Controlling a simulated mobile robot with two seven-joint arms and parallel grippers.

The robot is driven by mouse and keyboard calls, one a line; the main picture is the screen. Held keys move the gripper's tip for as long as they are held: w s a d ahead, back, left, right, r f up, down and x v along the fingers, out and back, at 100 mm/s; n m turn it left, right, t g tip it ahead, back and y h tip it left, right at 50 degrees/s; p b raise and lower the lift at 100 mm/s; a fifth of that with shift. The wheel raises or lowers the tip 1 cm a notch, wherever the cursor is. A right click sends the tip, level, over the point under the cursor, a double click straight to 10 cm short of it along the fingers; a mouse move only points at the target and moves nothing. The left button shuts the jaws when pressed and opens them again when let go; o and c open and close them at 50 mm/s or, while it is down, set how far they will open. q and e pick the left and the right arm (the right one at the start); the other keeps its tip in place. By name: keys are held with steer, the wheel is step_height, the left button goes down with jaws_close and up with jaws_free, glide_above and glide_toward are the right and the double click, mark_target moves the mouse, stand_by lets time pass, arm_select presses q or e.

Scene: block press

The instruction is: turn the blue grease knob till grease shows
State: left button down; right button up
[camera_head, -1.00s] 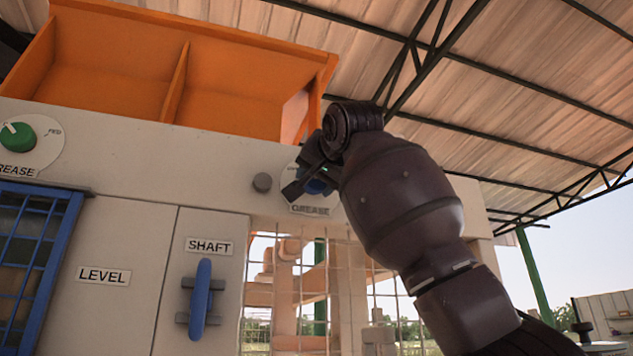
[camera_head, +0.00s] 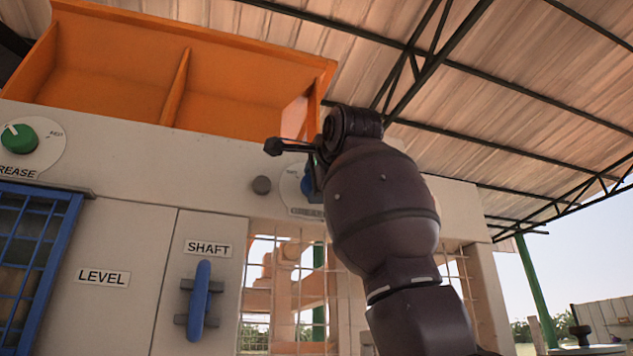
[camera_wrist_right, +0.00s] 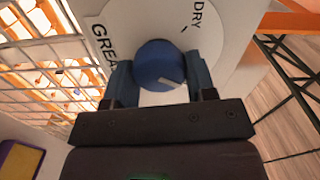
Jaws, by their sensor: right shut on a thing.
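The blue grease knob (camera_head: 307,184) sits on a white round dial plate high on the press panel, mostly hidden behind my right arm in the head view. In the right wrist view the knob (camera_wrist_right: 160,64) is plain, with a pale pointer mark at its lower right and "DRY" and part of "GREASE" printed on the plate (camera_wrist_right: 218,30). My right gripper (camera_wrist_right: 160,80) is shut on the knob, one finger on each side. No grease is visible on the parts in view. My left gripper is not in view.
A green knob (camera_head: 18,139) on a similar dial is at the far left. Below are a blue SHAFT handle (camera_head: 199,300), a LEVEL label (camera_head: 102,277) and a wire mesh opening (camera_head: 285,300). An orange hopper (camera_head: 120,75) stands above.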

steer(key=shift+m, duration=1.2)
steer(key=shift+f, duration=0.1)
steer(key=o, duration=0.9)
steer(key=b+v, duration=0.3)
steer(key=v, duration=0.8)
steer(key=shift+w, duration=0.1)
